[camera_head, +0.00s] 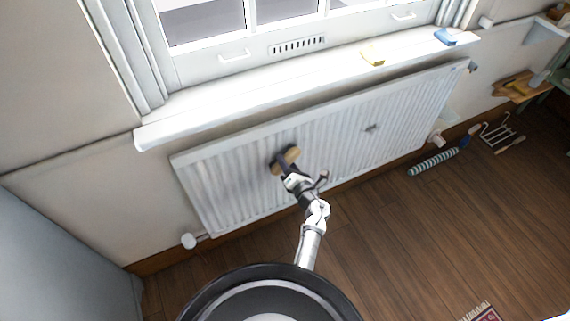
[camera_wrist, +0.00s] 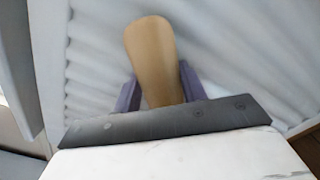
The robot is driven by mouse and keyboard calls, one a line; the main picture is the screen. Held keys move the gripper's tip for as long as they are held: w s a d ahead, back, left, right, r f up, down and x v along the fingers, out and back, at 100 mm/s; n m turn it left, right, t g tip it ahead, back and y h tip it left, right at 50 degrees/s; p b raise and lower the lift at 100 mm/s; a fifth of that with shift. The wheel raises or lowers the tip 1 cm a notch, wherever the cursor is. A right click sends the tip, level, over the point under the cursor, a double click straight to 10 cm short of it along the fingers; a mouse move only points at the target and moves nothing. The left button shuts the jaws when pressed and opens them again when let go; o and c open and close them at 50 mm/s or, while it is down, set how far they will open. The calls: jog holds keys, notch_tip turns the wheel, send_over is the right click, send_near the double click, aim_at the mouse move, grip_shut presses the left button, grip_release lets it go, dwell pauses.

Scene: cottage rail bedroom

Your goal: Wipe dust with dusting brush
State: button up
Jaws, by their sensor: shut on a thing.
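A brush with a tan wooden body (camera_head: 291,154) is held at the end of my arm, in front of the white ribbed radiator (camera_head: 335,135). In the wrist view the tan wood (camera_wrist: 152,55) stands between the two purple-grey fingers of my gripper (camera_wrist: 158,90), which is shut on it. The bristles cannot be made out clearly, and I cannot tell whether the brush touches the radiator. A small grey dust mark (camera_head: 370,128) shows on the radiator's right half. A dark smudge lies around the brush on the left half.
A white window sill (camera_head: 270,88) juts out above the radiator, with a yellow sponge (camera_head: 373,55) and a blue item (camera_head: 445,37) on it. A striped roll (camera_head: 433,162) and a wire rack (camera_head: 497,132) lie on the floor at right. The middle floor is clear.

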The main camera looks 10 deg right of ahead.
jog(key=shift+s, duration=0.1)
jog(key=shift+p+v, duration=0.65)
jog(key=shift+v, duration=2.35)
jog(key=shift+s, duration=0.1)
jog(key=shift+v, duration=1.35)
